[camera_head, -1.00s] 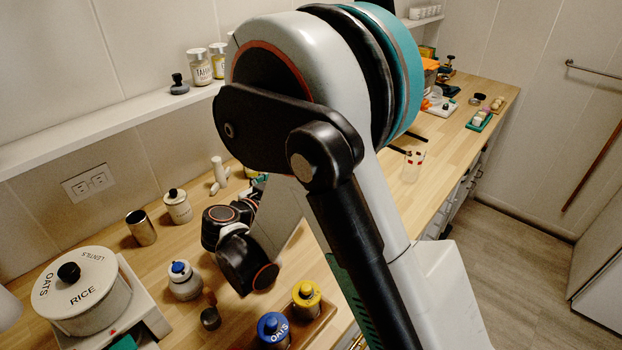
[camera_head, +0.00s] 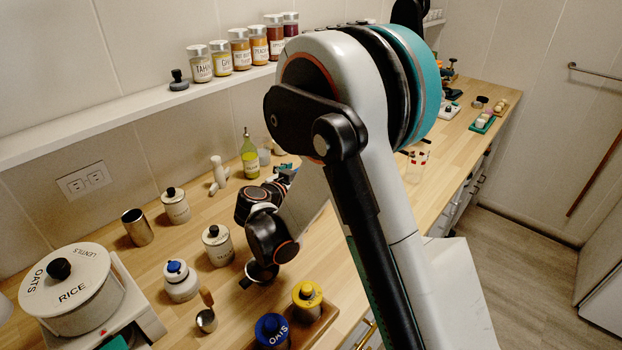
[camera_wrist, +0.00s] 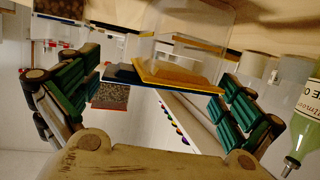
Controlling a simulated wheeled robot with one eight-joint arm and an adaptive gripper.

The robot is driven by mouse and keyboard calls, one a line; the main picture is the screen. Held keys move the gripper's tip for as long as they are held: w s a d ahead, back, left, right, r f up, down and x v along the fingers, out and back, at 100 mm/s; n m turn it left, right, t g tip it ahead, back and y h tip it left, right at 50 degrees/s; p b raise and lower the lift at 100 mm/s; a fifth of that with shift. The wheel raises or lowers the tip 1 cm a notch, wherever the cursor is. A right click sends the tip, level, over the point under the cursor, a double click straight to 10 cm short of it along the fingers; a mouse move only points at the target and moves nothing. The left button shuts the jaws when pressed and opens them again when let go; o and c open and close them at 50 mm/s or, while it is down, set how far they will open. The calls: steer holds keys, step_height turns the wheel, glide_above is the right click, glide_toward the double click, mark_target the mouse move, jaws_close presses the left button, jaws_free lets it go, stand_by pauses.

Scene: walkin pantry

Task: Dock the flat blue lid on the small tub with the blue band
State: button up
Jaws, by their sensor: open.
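In the wrist view, which looks upside down, my gripper (camera_wrist: 153,92) is open, with green ribbed pads at left and right. A clear box-shaped tub (camera_wrist: 190,32) shows between and beyond the fingers. A flat yellow piece (camera_wrist: 178,78) lies against the tub's edge, and a flat dark blue piece (camera_wrist: 125,74) lies beside and partly behind it. I cannot tell whether the blue piece is the lid or whether it touches the tub. No blue band is clear to me. In the head view my arm hides most of the gripper and these pieces.
An oil bottle (camera_head: 249,156) stands near the wall and shows close at the right in the wrist view (camera_wrist: 302,105). Canisters with yellow (camera_head: 307,293) and blue (camera_head: 271,326) lids stand at the front edge. A white blue-knobbed jar (camera_head: 181,282) stands left. Spice jars (camera_head: 240,50) line the shelf.

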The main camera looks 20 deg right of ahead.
steer(key=c, duration=0.6)
steer(key=shift+r, duration=0.1)
steer(key=shift+c, duration=0.2)
